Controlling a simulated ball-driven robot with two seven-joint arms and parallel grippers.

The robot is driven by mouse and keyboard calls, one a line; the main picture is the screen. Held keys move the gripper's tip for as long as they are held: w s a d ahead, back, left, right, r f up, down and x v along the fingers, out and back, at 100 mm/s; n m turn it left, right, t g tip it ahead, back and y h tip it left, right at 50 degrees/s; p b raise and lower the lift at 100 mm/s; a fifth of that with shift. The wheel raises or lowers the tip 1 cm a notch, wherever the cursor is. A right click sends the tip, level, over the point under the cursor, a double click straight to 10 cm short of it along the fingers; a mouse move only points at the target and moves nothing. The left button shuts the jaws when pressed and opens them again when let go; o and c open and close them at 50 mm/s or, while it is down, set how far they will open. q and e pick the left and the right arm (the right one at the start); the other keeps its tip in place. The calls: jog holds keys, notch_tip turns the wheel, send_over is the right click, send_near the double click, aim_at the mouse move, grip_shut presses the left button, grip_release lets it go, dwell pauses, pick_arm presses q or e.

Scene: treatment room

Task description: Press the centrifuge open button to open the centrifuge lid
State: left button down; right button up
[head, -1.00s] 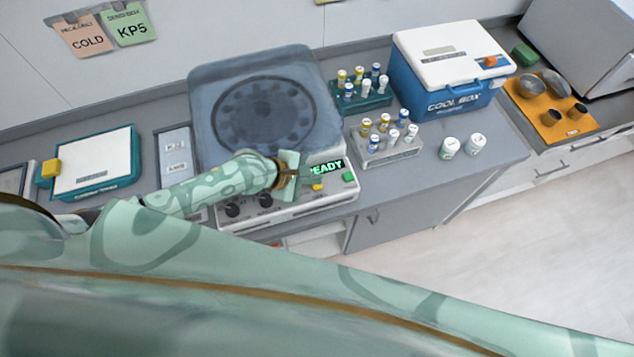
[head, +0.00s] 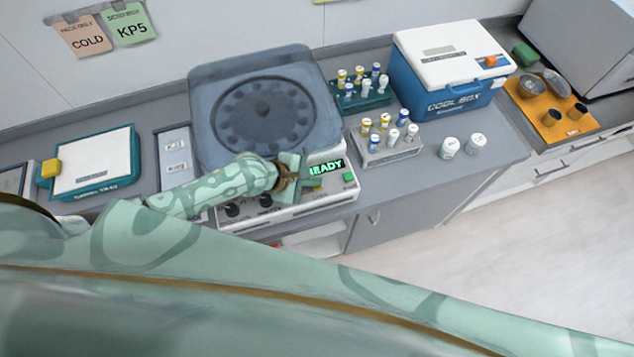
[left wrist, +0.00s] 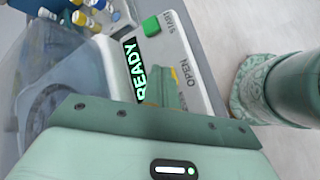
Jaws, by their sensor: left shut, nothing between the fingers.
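The centrifuge stands on the counter with its translucent grey-blue lid (head: 212,88) down; the dark round rotor shows through it. Its front panel has a lit READY display (head: 326,167), a green START button (head: 349,177) and dark knobs. My left gripper (head: 303,178) is shut and empty, over the panel just left of the display. In the left wrist view its fingers (left wrist: 168,92) are beside the OPEN label, and a sliver of the yellow open button (left wrist: 175,73) shows past them. I cannot tell whether they touch it. My right gripper is not in view.
Tube racks (head: 388,152) with capped tubes and a blue cool box (head: 455,90) stand right of the centrifuge. Two white-capped jars (head: 449,148) stand near the counter's front edge. A teal-edged white box (head: 95,162) lies to the left. Bare counter (head: 495,140) shows right of the jars.

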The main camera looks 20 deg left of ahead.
pick_arm(q)
jog(key=shift+s+f+b, duration=0.3)
jog(key=shift+s+f, duration=0.2)
jog(key=shift+f, duration=0.35)
dwell(0.6)
jog(key=shift+w+a+r+p, duration=0.1)
jog(key=shift+w+r+p, duration=0.25)
jog(key=shift+r+p, duration=0.55)
jog(key=shift+a+r, duration=0.1)
jog(key=shift+w+r, duration=0.1)
jog(key=shift+r+p, duration=0.15)
jog(key=shift+p, duration=0.25)
notch_tip(320, 180, up, 5)
jog(key=p, duration=0.5)
